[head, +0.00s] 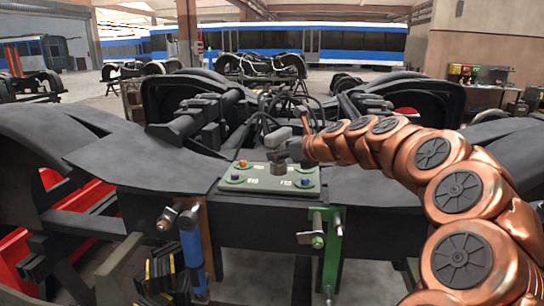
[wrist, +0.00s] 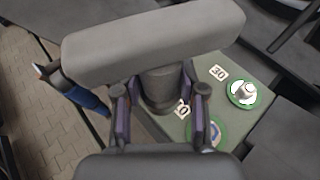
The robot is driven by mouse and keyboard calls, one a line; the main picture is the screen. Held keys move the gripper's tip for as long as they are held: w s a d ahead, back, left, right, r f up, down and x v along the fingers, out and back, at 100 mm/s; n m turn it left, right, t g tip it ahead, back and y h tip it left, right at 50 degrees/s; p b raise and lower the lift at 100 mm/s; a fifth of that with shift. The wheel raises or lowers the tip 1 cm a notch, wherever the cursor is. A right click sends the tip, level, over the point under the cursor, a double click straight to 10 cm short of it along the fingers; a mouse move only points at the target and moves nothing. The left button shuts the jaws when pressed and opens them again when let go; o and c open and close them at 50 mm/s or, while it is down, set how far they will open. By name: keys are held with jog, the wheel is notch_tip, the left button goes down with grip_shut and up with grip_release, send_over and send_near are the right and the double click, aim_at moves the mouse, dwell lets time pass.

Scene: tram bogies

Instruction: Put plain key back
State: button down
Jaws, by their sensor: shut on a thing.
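The plain key is a grey T-shaped piece, with a thick bar (wrist: 150,42) across a round stem (wrist: 160,85). My gripper (wrist: 160,103) is shut on the stem below the bar. In the head view the key (head: 277,157) is upright over the rear middle of a grey-green panel (head: 268,187), and my gripper (head: 291,150) reaches it from the right. I cannot tell whether the stem's foot touches the panel. In the wrist view the foot partly covers a number label, and any seat under it is hidden.
The panel carries an orange piece (head: 243,163), a blue one (head: 304,182) and a silver post (wrist: 243,92) on a green disc near a "30" label (wrist: 219,72). A blue-handled tool (head: 191,245) and a green clamp (head: 331,240) hang from the bogie frame below.

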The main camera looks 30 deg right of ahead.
jog(key=shift+w+d+f+p, duration=0.15)
jog(key=shift+w+d, duration=0.25)
jog(key=shift+w, duration=0.85)
jog(key=shift+w+d+p, duration=0.3)
jog(key=shift+w+d, duration=0.15)
jog(key=shift+w, duration=0.75)
jog(key=shift+w+d+f+p, duration=0.15)
jog(key=shift+w+d, duration=0.25)
jog(key=shift+w, duration=0.85)
jog(key=shift+f+p, duration=0.35)
jog(key=shift+f, duration=1.35)
jog(key=shift+f, duration=0.2)
jog(key=c, duration=0.7)
grip_release()
jog(key=shift+r, duration=0.1)
jog(key=shift+s+r, duration=0.1)
jog(key=b+v, duration=0.2)
jog(key=v, duration=0.9)
jog(key=shift+s+r, duration=0.1)
jog(key=shift+s, duration=0.25)
